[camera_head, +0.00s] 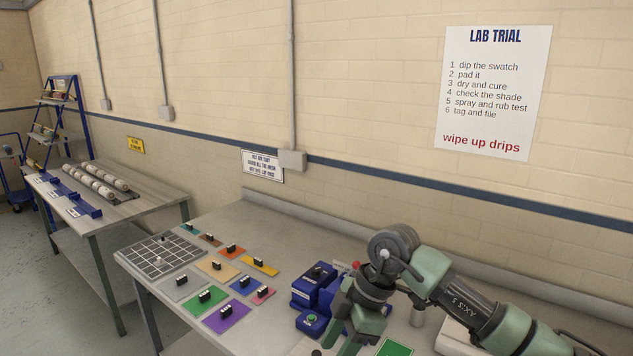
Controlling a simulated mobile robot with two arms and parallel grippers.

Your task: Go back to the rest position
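My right arm comes in from the right edge over the near work table (205,272), and its wrist bends downward. My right gripper (357,335) points down at the bottom of the view, in front of a blue device (318,284). My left gripper is not in view.
Several coloured swatches with black clips (226,312) lie on the table beside a gridded board (160,257). A green square (394,348) lies near the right gripper. A second table with rollers (103,181) stands at the left. A wall poster (492,90) hangs behind.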

